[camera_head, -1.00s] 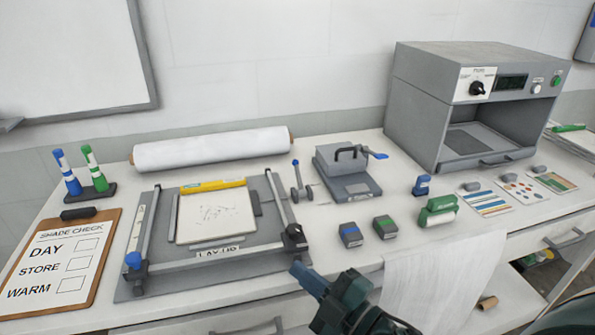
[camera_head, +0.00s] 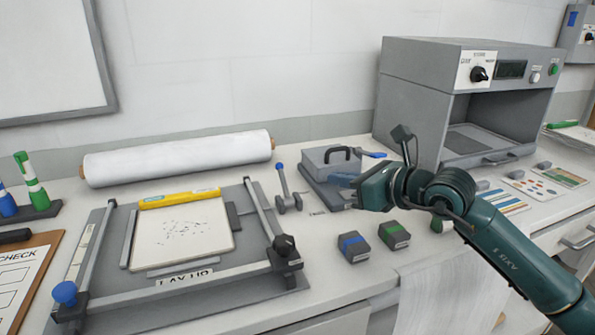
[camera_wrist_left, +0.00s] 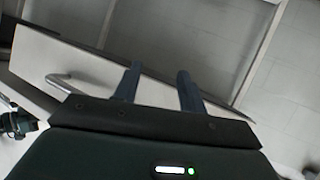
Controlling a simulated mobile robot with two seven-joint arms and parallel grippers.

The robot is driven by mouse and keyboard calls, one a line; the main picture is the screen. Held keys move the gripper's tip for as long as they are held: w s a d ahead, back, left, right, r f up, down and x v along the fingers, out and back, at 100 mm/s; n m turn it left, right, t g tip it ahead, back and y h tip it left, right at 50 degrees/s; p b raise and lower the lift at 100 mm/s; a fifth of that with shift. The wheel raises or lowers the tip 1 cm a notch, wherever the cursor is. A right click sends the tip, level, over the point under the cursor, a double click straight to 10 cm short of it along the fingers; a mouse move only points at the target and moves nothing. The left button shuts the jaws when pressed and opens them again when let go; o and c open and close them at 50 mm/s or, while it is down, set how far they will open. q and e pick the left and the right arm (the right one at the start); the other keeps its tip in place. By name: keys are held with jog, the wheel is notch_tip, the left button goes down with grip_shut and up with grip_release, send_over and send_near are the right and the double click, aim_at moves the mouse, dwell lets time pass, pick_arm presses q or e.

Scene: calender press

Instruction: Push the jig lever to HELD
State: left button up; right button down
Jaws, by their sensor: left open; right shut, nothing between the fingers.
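The lay-up jig (camera_head: 180,288) is a grey board with rails, a "LAY UP" label and a printed white sheet (camera_head: 185,235) on it. Just beyond its right rail stands a small lever (camera_head: 285,187) with a blue ball knob, nearly upright on a grey foot. Another blue knob (camera_head: 65,293) sits at the jig's front left corner. I cannot read a HELD mark. My right gripper (camera_head: 340,181) is shut and empty, its fingers pointing left, right of the lever and apart from it. My left gripper (camera_wrist_left: 158,82) is open and empty in the left wrist view.
A white roll (camera_head: 180,158) lies behind the jig. A grey light booth (camera_head: 420,95) stands at the back right.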

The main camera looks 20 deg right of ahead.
aim_at(282, 165)
pick_arm(q)
jog(key=shift+r+p, duration=0.5)
jog(key=shift+p, duration=0.4)
pick_arm(e)
jog(key=x, duration=0.4)
jog(key=r+x, duration=0.1)
jog(key=x, duration=0.7)
jog(key=shift+w+a+r, duration=0.1)
jog(key=shift+w+a, duration=0.3)
